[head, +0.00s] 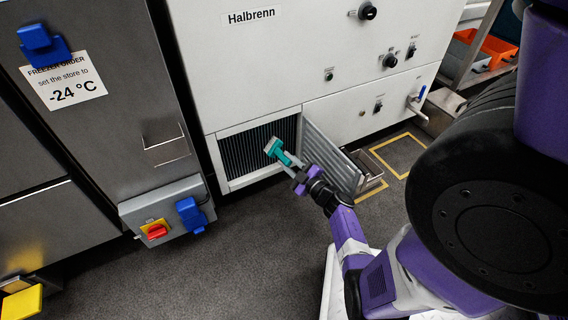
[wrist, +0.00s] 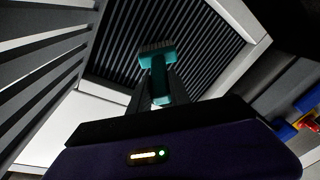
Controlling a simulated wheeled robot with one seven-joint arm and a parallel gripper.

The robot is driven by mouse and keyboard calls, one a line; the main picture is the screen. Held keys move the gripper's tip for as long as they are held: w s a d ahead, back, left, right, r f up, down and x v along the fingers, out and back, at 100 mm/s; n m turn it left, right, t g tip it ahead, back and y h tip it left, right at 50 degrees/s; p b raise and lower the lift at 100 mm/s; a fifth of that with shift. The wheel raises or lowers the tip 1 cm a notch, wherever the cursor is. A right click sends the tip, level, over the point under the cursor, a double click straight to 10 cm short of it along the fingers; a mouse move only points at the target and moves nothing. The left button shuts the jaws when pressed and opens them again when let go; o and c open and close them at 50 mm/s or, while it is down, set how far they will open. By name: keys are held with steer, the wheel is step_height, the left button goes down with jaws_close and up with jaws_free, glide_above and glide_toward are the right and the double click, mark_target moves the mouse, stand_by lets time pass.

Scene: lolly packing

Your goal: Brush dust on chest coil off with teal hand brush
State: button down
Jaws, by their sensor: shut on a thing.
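The teal hand brush (head: 274,147) is held in my gripper (head: 290,163), which is shut on its handle. Its bristled head is at the dark finned chest coil (head: 248,150), set low in the white Halbrenn machine. In the wrist view the brush (wrist: 158,62) reaches toward the coil fins (wrist: 195,28), its bristles pointing at them. I cannot tell whether the bristles touch the fins. No dust can be made out clearly on the visible fins. My gripper (wrist: 160,98) shows partly in the wrist view, with the fingers behind the brush handle.
A louvred grille door (head: 332,158) stands open to the right of the coil. A metal tray (head: 366,168) lies beyond it. The freezer (head: 90,85) with a switch box (head: 166,215) is on the left. Grey floor in front is clear.

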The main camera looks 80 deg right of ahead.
steer(key=shift+s+d, duration=0.25)
steer(key=shift+d, duration=0.05)
steer(key=shift+s+d+b, duration=0.55)
steer(key=shift+s+d, duration=0.2)
steer(key=shift+s, duration=0.15)
steer(key=w+a+p+v, duration=0.1)
steer(key=p+v, duration=0.1)
steer(key=v, duration=0.7)
steer(key=shift+a+p, duration=0.15)
steer(key=shift+p, duration=0.15)
steer(key=shift+r, duration=0.1)
stand_by(0.3)
